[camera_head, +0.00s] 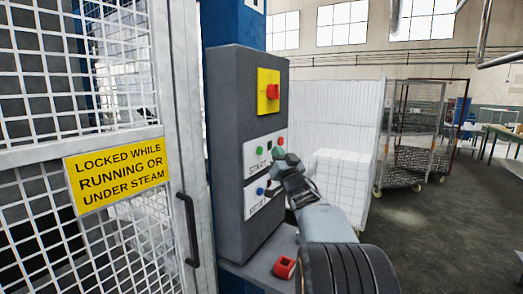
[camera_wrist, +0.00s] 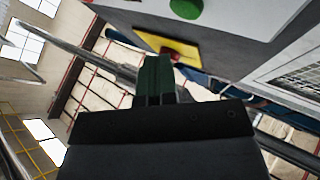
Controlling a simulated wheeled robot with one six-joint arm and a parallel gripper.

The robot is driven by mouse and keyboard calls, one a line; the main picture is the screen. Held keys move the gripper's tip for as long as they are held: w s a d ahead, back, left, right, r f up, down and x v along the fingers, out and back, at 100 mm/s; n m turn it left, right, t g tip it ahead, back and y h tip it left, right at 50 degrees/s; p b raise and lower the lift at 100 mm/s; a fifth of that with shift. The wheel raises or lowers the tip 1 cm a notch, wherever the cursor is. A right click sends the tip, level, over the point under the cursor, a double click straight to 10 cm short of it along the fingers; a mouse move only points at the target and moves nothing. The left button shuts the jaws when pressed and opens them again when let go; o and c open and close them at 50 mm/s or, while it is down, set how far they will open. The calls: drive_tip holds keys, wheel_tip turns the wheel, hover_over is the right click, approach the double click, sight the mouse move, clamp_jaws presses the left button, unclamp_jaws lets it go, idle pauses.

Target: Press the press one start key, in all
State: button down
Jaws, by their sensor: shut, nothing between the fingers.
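A grey control box (camera_head: 230,150) stands beside the mesh door. Its white plate labelled START carries a green key (camera_head: 259,152) and a red button (camera_head: 280,141). Below it, a plate labelled RESET has a blue button (camera_head: 260,191). My gripper (camera_head: 279,155) is in front of the right part of the START plate, right of the green key. Its dark green fingers (camera_wrist: 156,75) are shut and empty. In the wrist view a green key (camera_wrist: 187,8) shows at the top edge, beyond the fingertips and apart from them. I cannot read a press number.
A red knob on a yellow plate (camera_head: 268,91) sits above the START plate. A red object (camera_head: 284,268) lies on the ledge below the box. The mesh door with its yellow sign (camera_head: 115,175) is at left. A white gridded block (camera_head: 343,182) and wire trolleys (camera_head: 415,150) stand at right.

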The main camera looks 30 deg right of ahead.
sight(260, 151)
drive_tip(key=shift+w+a, duration=0.3)
drive_tip(key=shift+w, duration=0.2)
drive_tip(key=shift+w+a, duration=0.25)
drive_tip(key=shift+w, duration=0.25)
drive_tip(key=shift+w+a+f+b, duration=0.1)
drive_tip(key=shift+w+b, duration=0.05)
drive_tip(key=shift+b, duration=0.15)
idle(1.3)
drive_tip(key=shift+w+a, duration=0.15)
drive_tip(key=shift+w, duration=0.05)
